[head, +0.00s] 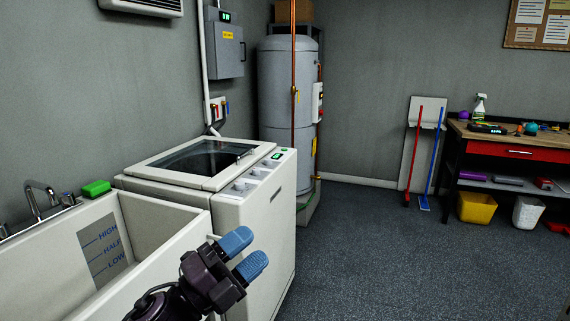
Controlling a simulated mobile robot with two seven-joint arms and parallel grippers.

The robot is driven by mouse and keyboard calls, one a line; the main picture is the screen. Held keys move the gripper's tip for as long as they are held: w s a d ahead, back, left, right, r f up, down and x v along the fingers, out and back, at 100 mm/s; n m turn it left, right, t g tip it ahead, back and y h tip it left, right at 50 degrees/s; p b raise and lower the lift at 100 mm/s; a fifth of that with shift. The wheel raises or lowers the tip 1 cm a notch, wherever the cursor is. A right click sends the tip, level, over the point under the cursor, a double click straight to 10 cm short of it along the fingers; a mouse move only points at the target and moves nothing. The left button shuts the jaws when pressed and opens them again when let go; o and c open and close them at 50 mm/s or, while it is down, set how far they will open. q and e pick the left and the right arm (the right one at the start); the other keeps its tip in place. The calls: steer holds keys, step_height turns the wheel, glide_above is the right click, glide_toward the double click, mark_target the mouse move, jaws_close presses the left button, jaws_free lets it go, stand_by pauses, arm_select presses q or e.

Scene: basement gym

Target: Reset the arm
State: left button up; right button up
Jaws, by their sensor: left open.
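My left gripper (243,253) shows at the bottom centre of the head view, with two blue fingertips spread a little apart. It is open and holds nothing. It is in front of the white washing machine (257,222) and over the right end of the utility sink (165,238), as the picture shows it. My right gripper is not in the view.
A green sponge (96,188) lies on the sink's back rim near the tap (42,200). A grey water heater (285,95) stands in the corner. A workbench (510,138) is at the right, with bins under it. The dark floor (370,250) in the middle is clear.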

arm_select(q)
steer(key=s+a+f+n+t+y+p, duration=0.1)
steer(key=a+f+n+y, duration=0.6)
steer(key=f+n, duration=0.35)
steer(key=s+a+f+n+t+y, duration=0.2)
steer(key=a+f+n+y, duration=0.5)
steer(key=f+n, duration=0.35)
steer(key=s+a+f+n+g+y, duration=0.2)
steer(key=s+a+f+n, duration=0.1)
steer(key=s+f, duration=0.4)
steer(key=s+a+f+n+g+y+p, duration=0.1)
steer(key=s+a+f+n+g+y, duration=0.1)
steer(key=s+f, duration=0.5)
steer(key=s+a+n+g, duration=0.1)
steer(key=s+a, duration=0.1)
steer(key=s, duration=0.4)
steer(key=shift+s+a+f, duration=0.15)
steer(key=shift+s+f, duration=0.2)
steer(key=shift+c, duration=1.2)
